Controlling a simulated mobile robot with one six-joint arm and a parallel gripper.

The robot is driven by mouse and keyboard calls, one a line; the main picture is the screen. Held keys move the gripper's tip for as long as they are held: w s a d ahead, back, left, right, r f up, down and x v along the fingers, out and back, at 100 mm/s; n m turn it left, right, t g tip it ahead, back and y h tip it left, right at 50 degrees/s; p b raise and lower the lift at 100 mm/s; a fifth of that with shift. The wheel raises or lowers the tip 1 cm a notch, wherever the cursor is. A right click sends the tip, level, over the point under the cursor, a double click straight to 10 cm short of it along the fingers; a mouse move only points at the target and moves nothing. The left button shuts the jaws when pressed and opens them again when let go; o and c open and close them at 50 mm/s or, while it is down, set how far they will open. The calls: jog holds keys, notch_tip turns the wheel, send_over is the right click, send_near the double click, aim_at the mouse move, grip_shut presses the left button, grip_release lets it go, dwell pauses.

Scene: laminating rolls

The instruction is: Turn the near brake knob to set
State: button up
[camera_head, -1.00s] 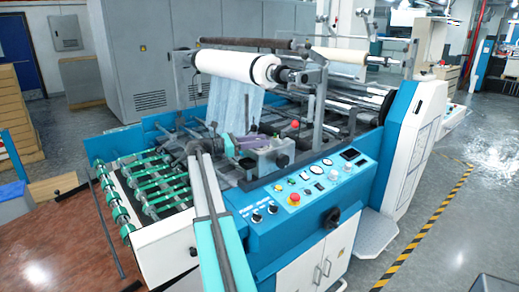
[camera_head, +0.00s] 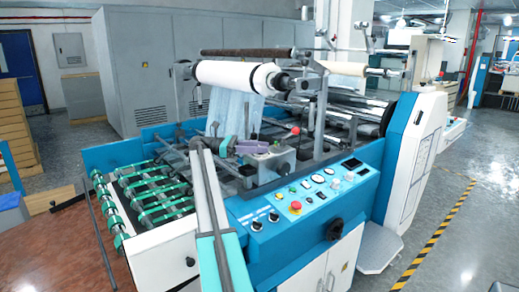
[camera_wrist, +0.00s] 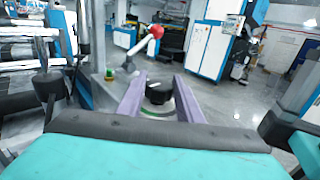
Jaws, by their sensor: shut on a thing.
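The near brake knob (camera_wrist: 157,93) is black with a pale mark on its top and part of a green arc on the surface around it. In the wrist view it sits between the two purple fingers of my gripper (camera_wrist: 160,86), which are shut on it from both sides. In the head view my gripper (camera_head: 255,147) is low over a grey block (camera_head: 268,168) on the machine's near side. The knob cannot be made out clearly there. Its lower side is hidden in the wrist view.
A lever with a red ball (camera_wrist: 157,31) stands just beyond the knob, and a green button (camera_wrist: 109,74) is to its left. A white roll (camera_head: 235,75) hangs above. The control panel (camera_head: 310,195) with a red stop button (camera_head: 296,207) lies in front.

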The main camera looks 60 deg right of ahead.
dwell(0.4)
jog(key=o, duration=1)
jog(key=shift+o, duration=0.2)
